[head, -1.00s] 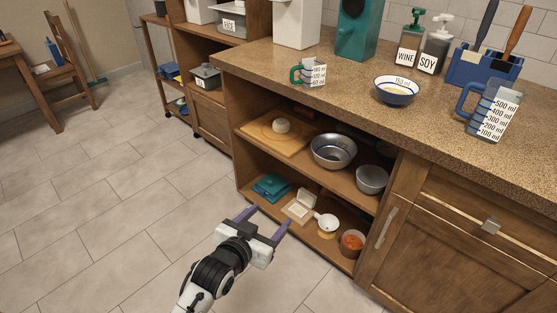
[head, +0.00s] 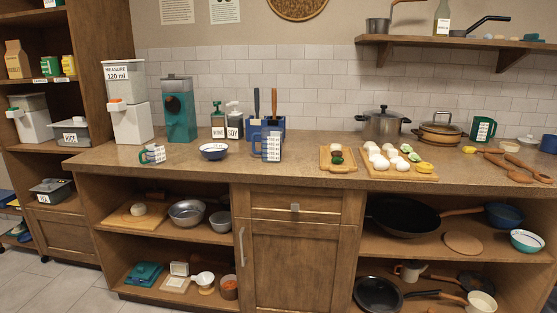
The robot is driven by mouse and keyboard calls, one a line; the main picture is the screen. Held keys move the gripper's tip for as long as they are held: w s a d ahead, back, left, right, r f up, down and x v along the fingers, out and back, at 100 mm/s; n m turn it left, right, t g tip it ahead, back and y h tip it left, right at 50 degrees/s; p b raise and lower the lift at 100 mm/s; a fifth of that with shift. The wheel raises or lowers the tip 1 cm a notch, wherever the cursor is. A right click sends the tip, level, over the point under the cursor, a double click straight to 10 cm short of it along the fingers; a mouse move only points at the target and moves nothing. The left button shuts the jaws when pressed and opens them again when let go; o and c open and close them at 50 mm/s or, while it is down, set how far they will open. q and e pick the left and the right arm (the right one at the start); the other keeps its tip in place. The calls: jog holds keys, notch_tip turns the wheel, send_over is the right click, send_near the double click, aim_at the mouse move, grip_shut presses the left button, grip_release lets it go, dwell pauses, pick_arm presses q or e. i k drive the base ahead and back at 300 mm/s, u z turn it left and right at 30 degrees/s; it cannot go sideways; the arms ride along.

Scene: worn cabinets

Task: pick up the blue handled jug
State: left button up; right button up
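The blue handled jug (head: 272,148) stands upright on the speckled counter in the head view, left of centre. It is clear-walled with printed measure marks, and its blue handle (head: 256,145) points left. It stands in front of the blue utensil holder (head: 254,133) and to the right of a white bowl with a blue rim (head: 214,151). Neither of my grippers is in view, so I cannot see their state or where they are relative to the jug.
A small measuring cup (head: 154,153) stands at the counter's left. Soap-like WINE and SOY bottles (head: 234,122) stand behind. Boards with eggs (head: 398,165) lie to the right. The counter front before the jug is clear. Below are a drawer and open shelves.

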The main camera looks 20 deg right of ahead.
aim_at(270, 138)
jog(key=u, duration=0.7)
jog(key=i, duration=0.5)
jog(key=u, duration=0.55)
jog(key=i, duration=0.9)
jog(key=z, duration=0.2)
